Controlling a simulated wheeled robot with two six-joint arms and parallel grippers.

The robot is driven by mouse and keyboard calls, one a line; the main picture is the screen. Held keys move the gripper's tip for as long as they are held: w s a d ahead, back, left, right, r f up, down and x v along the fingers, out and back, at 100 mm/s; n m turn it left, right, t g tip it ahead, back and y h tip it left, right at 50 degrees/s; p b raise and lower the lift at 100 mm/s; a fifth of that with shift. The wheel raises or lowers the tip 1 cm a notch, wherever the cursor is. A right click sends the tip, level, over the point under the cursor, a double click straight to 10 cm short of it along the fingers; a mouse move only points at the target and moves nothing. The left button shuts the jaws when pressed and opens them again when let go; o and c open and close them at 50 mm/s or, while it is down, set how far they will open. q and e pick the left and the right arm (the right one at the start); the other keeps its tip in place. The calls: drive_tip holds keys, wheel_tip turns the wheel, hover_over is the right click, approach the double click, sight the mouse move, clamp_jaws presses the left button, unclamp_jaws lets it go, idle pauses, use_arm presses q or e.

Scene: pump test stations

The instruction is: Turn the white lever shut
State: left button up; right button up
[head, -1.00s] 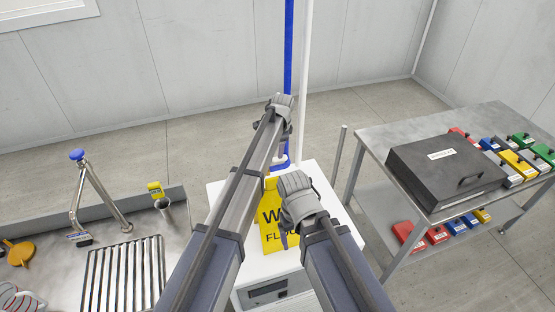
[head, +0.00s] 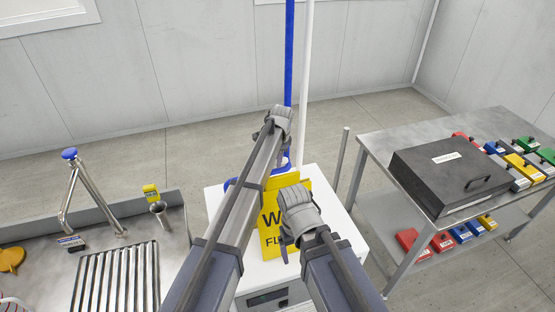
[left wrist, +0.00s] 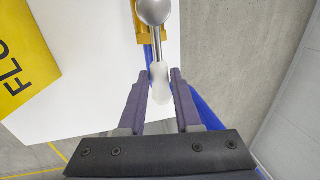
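In the left wrist view, the white lever (left wrist: 159,82) has a pale rounded handle on a metal stem, with a round metal knob beyond it. The handle lies between the fingertips of my left gripper (left wrist: 160,78), with narrow gaps seeming to show beside it. In the head view, my left gripper (head: 279,125) is at the blue upright pipe (head: 289,50), and the lever is hidden behind it. My right gripper (head: 287,242) is in front of the yellow sign (head: 270,230); its fingers are mostly hidden, so its opening is unclear.
A white cabinet (head: 268,274) stands under the sign, with a white pole (head: 306,80) behind. A steel sink bench (head: 190,262) is on the left. A metal table (head: 410,130) with a black case (head: 450,172) and several coloured blocks is on the right.

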use_arm(q)
clamp_jaws()
idle(1.0)
